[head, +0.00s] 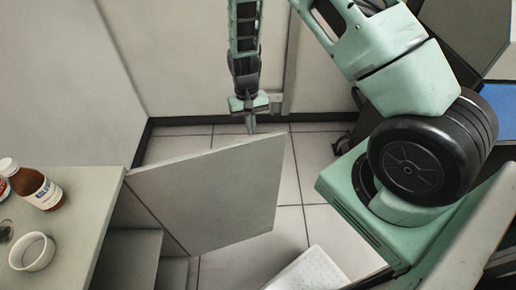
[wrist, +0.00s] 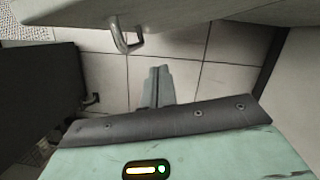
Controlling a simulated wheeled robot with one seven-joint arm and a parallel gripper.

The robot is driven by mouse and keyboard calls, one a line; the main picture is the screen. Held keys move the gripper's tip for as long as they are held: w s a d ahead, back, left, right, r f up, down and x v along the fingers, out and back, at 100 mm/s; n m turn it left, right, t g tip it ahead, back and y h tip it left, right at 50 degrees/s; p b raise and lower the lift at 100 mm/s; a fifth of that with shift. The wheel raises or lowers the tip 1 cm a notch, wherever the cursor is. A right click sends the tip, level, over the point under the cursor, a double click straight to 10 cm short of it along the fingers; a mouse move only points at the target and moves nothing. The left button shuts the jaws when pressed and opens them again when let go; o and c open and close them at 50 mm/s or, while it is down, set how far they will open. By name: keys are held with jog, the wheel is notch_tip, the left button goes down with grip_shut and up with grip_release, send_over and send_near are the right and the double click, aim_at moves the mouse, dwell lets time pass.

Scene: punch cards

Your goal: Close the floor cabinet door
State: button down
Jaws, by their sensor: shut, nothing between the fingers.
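The floor cabinet door (head: 215,192) stands open, swung out from the cabinet (head: 92,212) at the left of the head view. Part of the cabinet's inside (head: 130,258) shows below the counter top. My gripper (head: 250,127) points down just beyond the door's far top edge, near its free corner. In the head view I cannot tell whether it touches the door. In the wrist view my gripper's fingers (wrist: 157,88) are together and empty. A pale panel with a metal handle (wrist: 124,38), likely the door, crosses the top of that view, apart from the fingers.
A brown bottle (head: 40,188) and a white cup (head: 32,252) stand on the counter top. A white perforated object (head: 312,270) is at the bottom. Tiled floor (head: 300,178) lies right of the door; walls close off the back. A dark unit (wrist: 40,95) shows left in the wrist view.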

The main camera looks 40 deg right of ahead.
aim_at(257, 153)
jog(key=shift+s+a+f+p, duration=0.3)
jog(key=shift+s+f+p, duration=0.2)
jog(key=shift+s+f, duration=0.5)
jog(key=shift+s+a+f+p, duration=0.3)
jog(key=shift+s+f+p, duration=0.15)
jog(key=shift+s+f, duration=0.45)
jog(key=shift+s+a+f+p, duration=0.3)
jog(key=shift+s+f+p, duration=0.35)
jog(key=shift+f, duration=0.55)
jog(key=shift+s, duration=0.1)
jog(key=shift+s, duration=0.1)
